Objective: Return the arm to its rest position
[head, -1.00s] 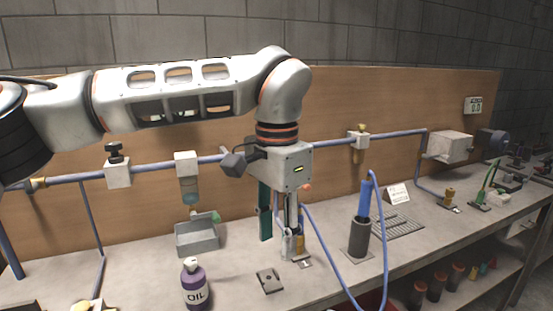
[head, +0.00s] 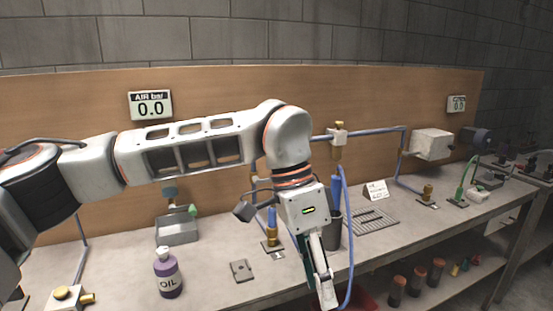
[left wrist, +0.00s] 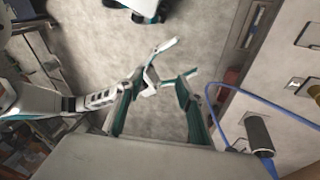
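My left arm reaches in from the left of the head view, over the workbench (head: 215,285). My left gripper (head: 326,290) hangs down at the bench's front edge, beside a dark cylindrical holder (head: 334,232) with a blue handle. In the left wrist view the two fingers (left wrist: 168,80) stand apart with nothing between them and grey floor beyond. My right gripper does not show in the head view.
A blue hose (head: 349,240) runs down very close to the left gripper. A purple oil bottle (head: 167,275), a grey tray (head: 177,232) and a flat metal plate (head: 241,270) stand on the bench. Orange-topped cylinders (head: 415,280) stand on the lower shelf.

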